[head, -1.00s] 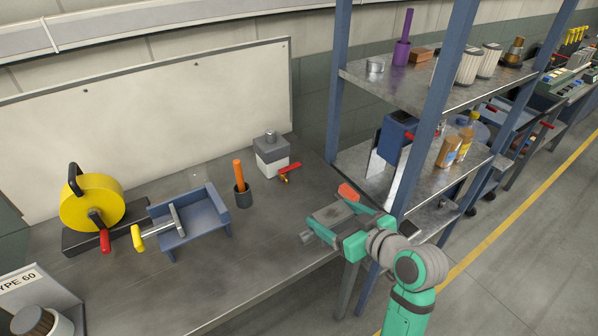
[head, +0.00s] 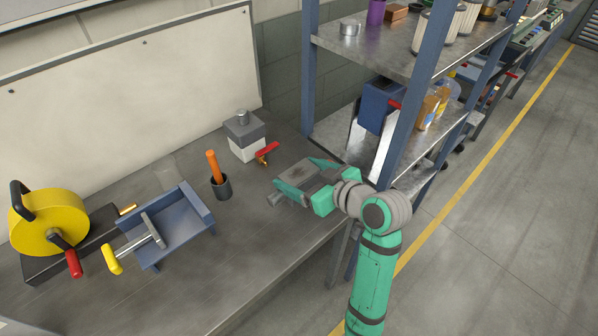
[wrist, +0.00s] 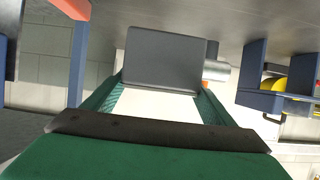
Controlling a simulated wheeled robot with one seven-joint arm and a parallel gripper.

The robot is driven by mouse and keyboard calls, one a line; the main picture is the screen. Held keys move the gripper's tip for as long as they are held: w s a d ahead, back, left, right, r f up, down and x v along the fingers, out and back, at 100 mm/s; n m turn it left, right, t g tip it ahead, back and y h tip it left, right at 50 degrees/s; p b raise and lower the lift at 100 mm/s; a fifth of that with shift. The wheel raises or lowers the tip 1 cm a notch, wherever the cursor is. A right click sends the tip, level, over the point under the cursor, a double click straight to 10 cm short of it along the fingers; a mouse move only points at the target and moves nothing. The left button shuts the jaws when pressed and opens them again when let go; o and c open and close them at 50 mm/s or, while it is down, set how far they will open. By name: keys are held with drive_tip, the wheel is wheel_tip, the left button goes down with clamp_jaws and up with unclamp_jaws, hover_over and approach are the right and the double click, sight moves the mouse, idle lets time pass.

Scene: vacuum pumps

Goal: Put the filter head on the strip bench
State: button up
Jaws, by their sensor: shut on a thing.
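My gripper (head: 296,176) is shut on the filter head (head: 308,172), a grey block with a short silver pipe stub (head: 276,199) on one side. In the wrist view the filter head (wrist: 165,58) is a dark block between the two green fingers, with its silver stub (wrist: 217,72) at the right. The gripper reaches in from the right over the right end of the strip bench (head: 250,245), a long grey-topped bench. I cannot tell whether the block touches the bench top or how high it is.
A shelf post (head: 402,105) rises close to my arm. The front middle of the bench is clear.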

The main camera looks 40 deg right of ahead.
drive_tip(key=shift+s+f, duration=0.1)
drive_tip(key=shift+f, duration=2.4)
drive_tip(key=shift+f, duration=0.15)
drive_tip(key=shift+f, duration=0.6)
drive_tip(key=shift+f, duration=0.2)
drive_tip(key=o, duration=1.2)
drive_tip(key=v, duration=1)
drive_tip(key=shift+s+r, duration=0.1)
drive_tip(key=shift+s, duration=0.25)
clamp_jaws()
